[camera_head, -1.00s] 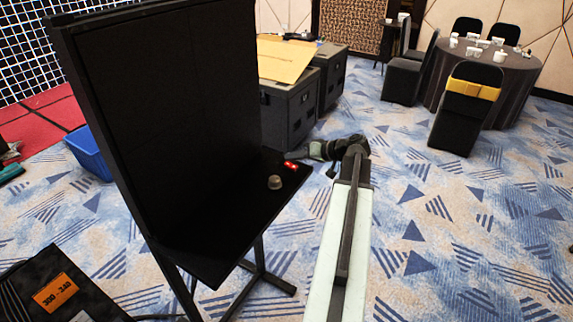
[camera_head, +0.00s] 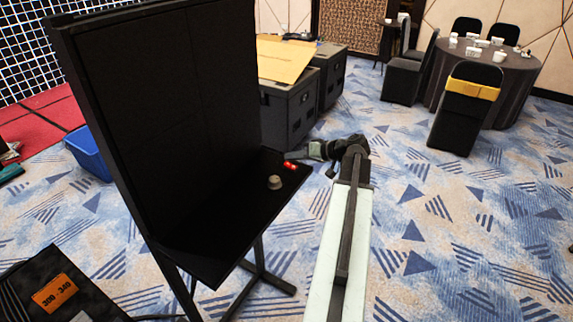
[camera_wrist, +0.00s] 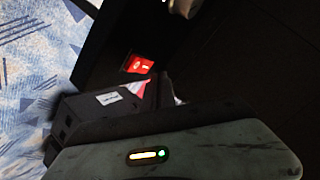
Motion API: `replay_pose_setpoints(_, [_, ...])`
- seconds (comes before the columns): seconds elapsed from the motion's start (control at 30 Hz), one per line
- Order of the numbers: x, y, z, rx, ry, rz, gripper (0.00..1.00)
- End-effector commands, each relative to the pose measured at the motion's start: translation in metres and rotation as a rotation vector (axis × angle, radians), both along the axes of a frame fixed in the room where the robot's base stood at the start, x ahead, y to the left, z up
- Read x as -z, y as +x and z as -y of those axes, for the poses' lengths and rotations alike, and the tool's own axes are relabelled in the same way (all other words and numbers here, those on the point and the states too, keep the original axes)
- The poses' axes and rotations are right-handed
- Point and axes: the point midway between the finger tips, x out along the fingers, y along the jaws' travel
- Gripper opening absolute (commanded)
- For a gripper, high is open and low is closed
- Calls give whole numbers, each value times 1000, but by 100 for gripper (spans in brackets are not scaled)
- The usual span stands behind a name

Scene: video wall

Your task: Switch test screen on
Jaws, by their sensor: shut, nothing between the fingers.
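The test screen (camera_head: 180,120) is a tall black panel on a stand, and its face is dark. A red rocker switch (camera_head: 290,166) sits near the far right edge of the black shelf at the screen's foot. In the wrist view the switch (camera_wrist: 138,64) glows red with pale marks on it. My gripper (camera_head: 305,157) is at the shelf's far right corner, beside the switch. In the wrist view my shut, empty gripper (camera_wrist: 163,90) has its tips just below the switch. I cannot tell whether they touch it.
A small beige knob-like object (camera_head: 275,182) stands on the shelf near the switch. Dark cases (camera_head: 290,105) stand behind the shelf. A blue bin (camera_head: 88,150) is left of the screen.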

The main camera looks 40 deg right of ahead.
Motion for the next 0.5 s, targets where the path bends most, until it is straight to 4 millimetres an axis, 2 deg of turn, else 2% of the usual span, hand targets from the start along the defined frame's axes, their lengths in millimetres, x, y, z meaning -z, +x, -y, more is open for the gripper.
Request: replay_pose_setpoints(0.5, [9,4,-1,-1,1,0,0])
